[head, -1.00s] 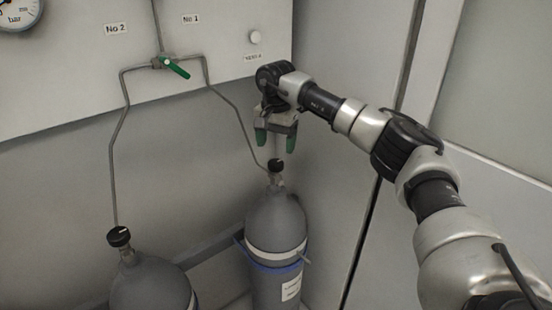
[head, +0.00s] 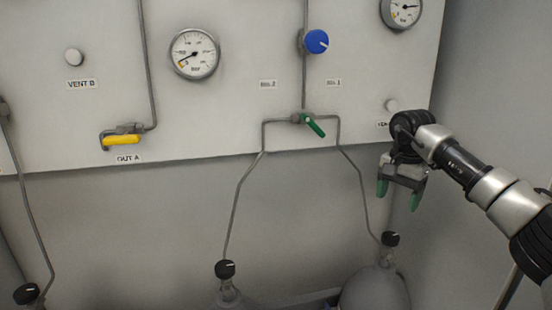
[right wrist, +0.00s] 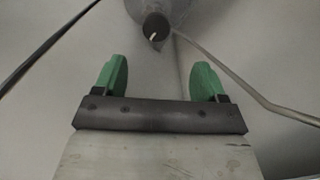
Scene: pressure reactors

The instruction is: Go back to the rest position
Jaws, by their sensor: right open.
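My right gripper (head: 400,192) hangs in front of the wall at the right of the head view, its green fingertips pointing down. It is open and empty, above the black knob (head: 390,239) of the right gas cylinder (head: 376,292) and apart from it. In the right wrist view the two green fingers (right wrist: 162,82) stand apart with nothing between them. The cylinder's black knob (right wrist: 156,27) shows beyond them, at the top middle. My left gripper is not in view.
A white panel (head: 240,100) carries gauges (head: 195,53), a blue knob (head: 316,41), a green-handled valve (head: 315,126) and a yellow-handled valve (head: 121,140). Thin pipes run down to cylinders with black knobs (head: 225,269). A side wall stands close to my right arm.

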